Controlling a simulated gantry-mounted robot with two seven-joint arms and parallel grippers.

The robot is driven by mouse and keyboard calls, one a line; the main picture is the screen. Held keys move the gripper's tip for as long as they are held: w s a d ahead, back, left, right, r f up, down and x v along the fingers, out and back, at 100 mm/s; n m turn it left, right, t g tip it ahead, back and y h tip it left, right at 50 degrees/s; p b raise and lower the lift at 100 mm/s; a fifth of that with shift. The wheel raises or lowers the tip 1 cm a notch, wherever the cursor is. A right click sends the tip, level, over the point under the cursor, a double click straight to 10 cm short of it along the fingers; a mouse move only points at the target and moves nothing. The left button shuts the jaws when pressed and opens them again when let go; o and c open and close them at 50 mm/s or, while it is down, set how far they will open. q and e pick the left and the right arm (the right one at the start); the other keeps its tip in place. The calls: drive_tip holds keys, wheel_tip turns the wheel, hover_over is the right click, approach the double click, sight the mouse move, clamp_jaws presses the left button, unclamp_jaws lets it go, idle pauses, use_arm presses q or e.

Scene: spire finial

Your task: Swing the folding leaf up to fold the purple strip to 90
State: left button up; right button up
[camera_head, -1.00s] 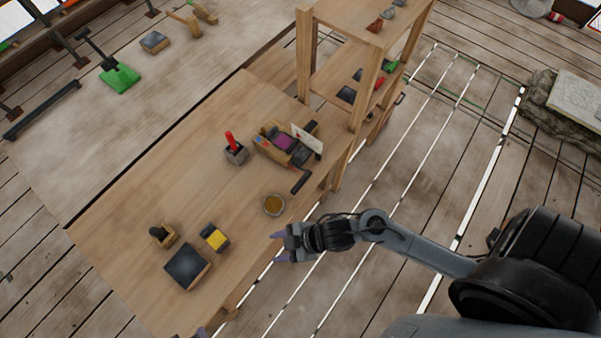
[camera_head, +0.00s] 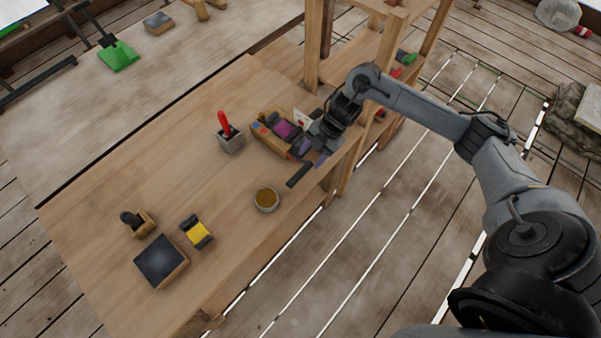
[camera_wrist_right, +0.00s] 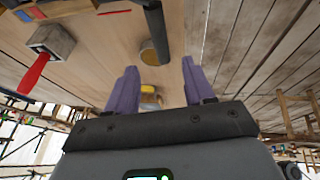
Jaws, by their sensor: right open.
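The wooden folding device (camera_head: 263,140) stands near the right edge of the workbench, beside the shelf. The purple strip (camera_head: 283,128) lies flat on it. A black handle bar (camera_head: 299,175) sticks out from its front right. My right gripper (camera_head: 314,153) is at the device's right side, just above the handle, and covers part of the device. In the right wrist view my gripper (camera_wrist_right: 160,84) is open and empty, with the black handle (camera_wrist_right: 156,28) ahead of its fingertips. Whether they touch I cannot tell. My left gripper is out of view.
A red-handled tool in a grey block (camera_head: 231,143) stands left of the device. A yellow-and-black block (camera_head: 197,232), a dark square pad (camera_head: 161,262) and a small wooden holder (camera_head: 139,223) are nearer. Shelf posts (camera_head: 315,45) rise behind.

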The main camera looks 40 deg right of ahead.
sight(300, 174)
drive_tip(key=x, duration=0.9)
drive_tip(key=shift+a+f, duration=0.1)
clamp_jaws()
